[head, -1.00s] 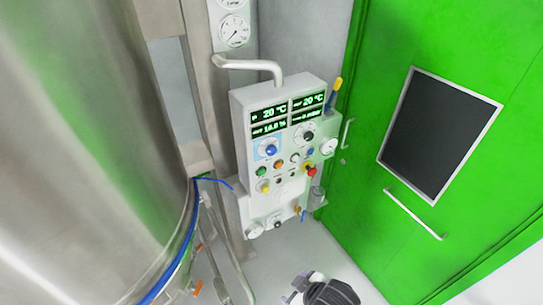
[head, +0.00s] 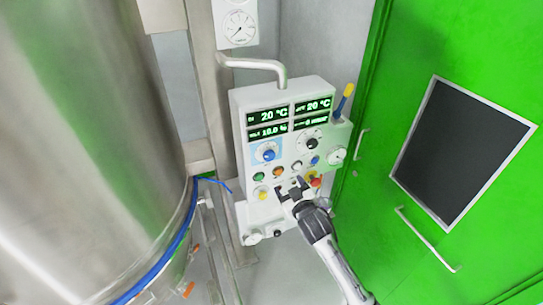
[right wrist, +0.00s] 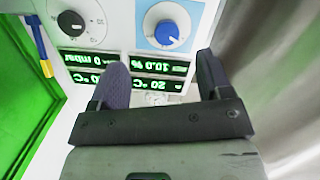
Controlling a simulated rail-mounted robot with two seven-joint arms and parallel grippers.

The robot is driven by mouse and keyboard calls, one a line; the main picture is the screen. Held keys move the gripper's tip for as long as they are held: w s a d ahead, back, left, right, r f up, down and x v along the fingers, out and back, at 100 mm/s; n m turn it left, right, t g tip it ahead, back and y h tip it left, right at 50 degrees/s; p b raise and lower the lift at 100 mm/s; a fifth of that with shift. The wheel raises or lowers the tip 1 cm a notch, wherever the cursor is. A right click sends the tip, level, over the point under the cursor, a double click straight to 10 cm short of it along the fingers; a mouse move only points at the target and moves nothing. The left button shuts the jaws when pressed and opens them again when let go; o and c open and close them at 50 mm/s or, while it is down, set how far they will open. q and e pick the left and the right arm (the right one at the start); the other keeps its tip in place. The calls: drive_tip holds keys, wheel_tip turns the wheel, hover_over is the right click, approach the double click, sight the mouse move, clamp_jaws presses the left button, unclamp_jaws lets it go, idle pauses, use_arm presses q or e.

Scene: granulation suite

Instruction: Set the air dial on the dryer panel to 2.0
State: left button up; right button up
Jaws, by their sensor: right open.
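The dryer panel (head: 290,160) is a pale box with green readouts at its top. A blue-knobbed dial (head: 268,153) on a light blue plate sits at its left, below the readouts. A black-knobbed dial (head: 311,143) sits to its right. I cannot read which one is labelled air. My right gripper (head: 291,187) is open and empty in front of the panel's lower half, below both dials in the head view. In the right wrist view the panel appears upside down; the blue dial (right wrist: 168,30) shows beyond the finger gap and the black dial (right wrist: 72,24) to its left. My left gripper is not in view.
Coloured buttons (head: 277,172) and a red knob on yellow (head: 314,180) lie near my right gripper. A bent pipe (head: 255,65) tops the panel. A large steel vessel (head: 90,150) stands left, a green door (head: 385,220) right.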

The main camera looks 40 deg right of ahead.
sight(270, 158)
drive_tip(key=shift+t, duration=0.7)
drive_tip(key=x, duration=0.4)
drive_tip(key=r+p+x, duration=0.1)
drive_tip(key=x, duration=0.3)
drive_tip(key=a+p+x, duration=0.1)
drive_tip(key=x, duration=0.3)
drive_tip(key=shift+w+r, duration=0.1)
drive_tip(key=shift+r, duration=0.25)
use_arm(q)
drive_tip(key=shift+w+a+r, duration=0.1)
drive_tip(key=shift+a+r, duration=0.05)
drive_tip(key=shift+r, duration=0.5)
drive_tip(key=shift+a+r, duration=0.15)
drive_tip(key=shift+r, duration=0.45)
use_arm(e)
drive_tip(key=shift+x, duration=0.95)
drive_tip(key=shift+a, duration=0.1)
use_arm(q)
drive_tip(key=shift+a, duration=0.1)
use_arm(e)
drive_tip(key=shift+c, duration=0.4)
drive_tip(key=c, duration=0.8)
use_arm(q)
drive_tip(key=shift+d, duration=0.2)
use_arm(e)
drive_tip(key=shift+c, duration=0.2)
